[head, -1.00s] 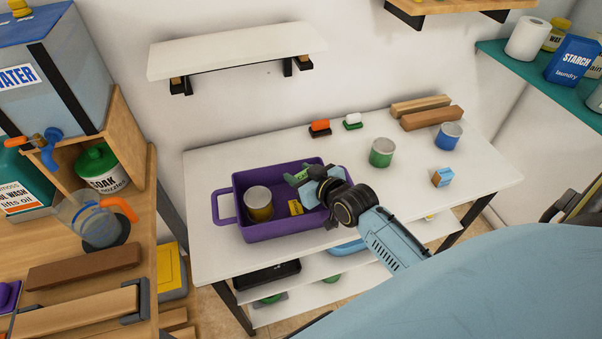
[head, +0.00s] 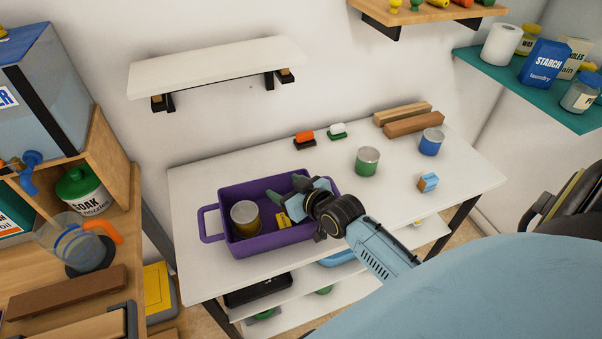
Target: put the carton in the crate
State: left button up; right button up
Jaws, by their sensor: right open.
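The purple crate (head: 262,244) stands on the white table, with its handle to the left. A can with a yellowish side (head: 245,218) and a small yellow item (head: 283,220) are inside it. A small box-shaped carton (head: 428,182), blue with an orange-brown side, stands on the right part of the table, well apart from the crate. My right gripper (head: 287,189) is over the crate's back right part, pointing left, with its greenish fingers spread and nothing seen between them. My wrist hides part of the crate's right wall. My left gripper is not in view.
A green can (head: 368,161) and a blue can (head: 431,142) stand on the table. A white wall shelf (head: 215,68) hangs above. The front right of the table is clear.

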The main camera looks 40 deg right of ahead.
jog(key=p+v, duration=0.1)
jog(key=v, duration=1.1)
jog(key=shift+r, duration=0.25)
